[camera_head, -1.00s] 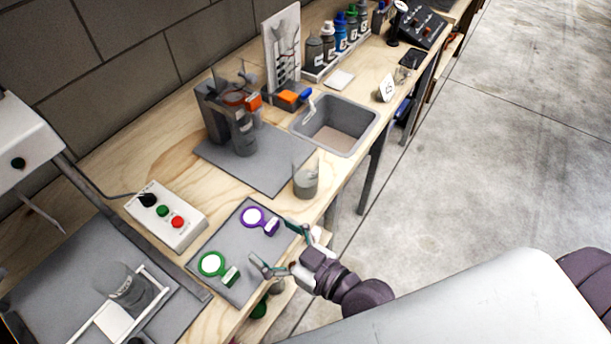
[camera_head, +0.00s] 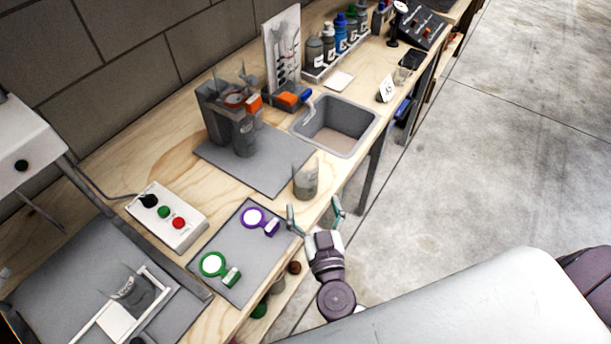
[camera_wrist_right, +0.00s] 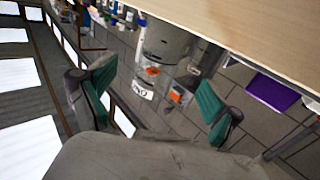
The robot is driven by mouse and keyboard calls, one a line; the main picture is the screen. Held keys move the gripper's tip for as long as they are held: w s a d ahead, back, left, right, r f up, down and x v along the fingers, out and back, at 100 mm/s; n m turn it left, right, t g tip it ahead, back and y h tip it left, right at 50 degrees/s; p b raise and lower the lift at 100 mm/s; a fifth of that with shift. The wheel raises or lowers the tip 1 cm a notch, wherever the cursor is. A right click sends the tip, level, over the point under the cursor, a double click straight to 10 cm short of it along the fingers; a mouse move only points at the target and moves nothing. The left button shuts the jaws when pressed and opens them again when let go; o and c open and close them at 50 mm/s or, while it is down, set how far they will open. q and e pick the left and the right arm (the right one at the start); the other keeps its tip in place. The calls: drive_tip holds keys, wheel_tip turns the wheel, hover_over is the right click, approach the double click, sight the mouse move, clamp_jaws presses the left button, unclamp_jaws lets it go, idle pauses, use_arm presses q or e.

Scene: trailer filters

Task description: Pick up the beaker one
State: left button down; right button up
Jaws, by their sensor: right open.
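A clear beaker with grey contents (camera_head: 306,184) stands upright near the bench's front edge, in front of the sink. I cannot read a label on it in the head view. My right gripper (camera_head: 314,208) is open and empty at the bench edge, just short of this beaker, with its fingers pointing at it. In the right wrist view a greyish beaker (camera_wrist_right: 166,42) shows ahead, between the open green-padded fingers (camera_wrist_right: 155,77). Another beaker (camera_head: 133,290) stands in a white frame at the lower left. My left gripper is not in view.
A grey mat (camera_head: 238,283) holds a purple-ringed and a green-ringed round item. A button box (camera_head: 168,218) is left of it. The sink (camera_head: 352,143) and a grey apparatus (camera_head: 225,115) are behind the nearer beaker. Open floor lies right of the bench.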

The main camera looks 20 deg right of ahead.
sight(308, 189)
drive_tip(key=w, duration=0.5)
drive_tip(key=w+d, duration=0.1)
drive_tip(key=w, duration=0.1)
drive_tip(key=shift+w+f, duration=0.2)
drive_tip(key=shift+w, duration=0.2)
drive_tip(key=c, duration=1.3)
drive_tip(key=shift+c, duration=0.8)
drive_tip(key=shift+r, duration=0.2)
